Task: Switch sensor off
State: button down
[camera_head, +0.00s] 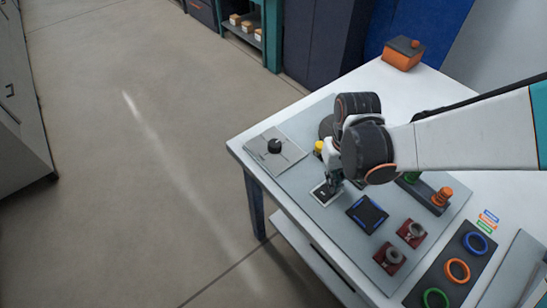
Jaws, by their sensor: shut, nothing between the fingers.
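A small dark plate with a pale frame (322,195) lies on the grey board near the front edge of the white table. It looks like a switch, but its label and setting are too small to read. My gripper (333,186) points down at this plate's right side, with its fingers shut and empty. I cannot tell whether the tips touch it. My wrist and gripper hide part of the board behind them. A black rotary knob (274,146) stands on a grey plate to the left. Which of these belongs to the sensor cannot be told.
A yellow button (319,146) is close beside my gripper. Coloured rings (457,271) lie farther right. An orange box (403,53) stands at the back.

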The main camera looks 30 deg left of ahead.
jog(key=shift+f, duration=0.35)
jog(key=shift+r, duration=0.15)
jog(key=shift+r+p, duration=2.3)
jog(key=shift+r, duration=1.15)
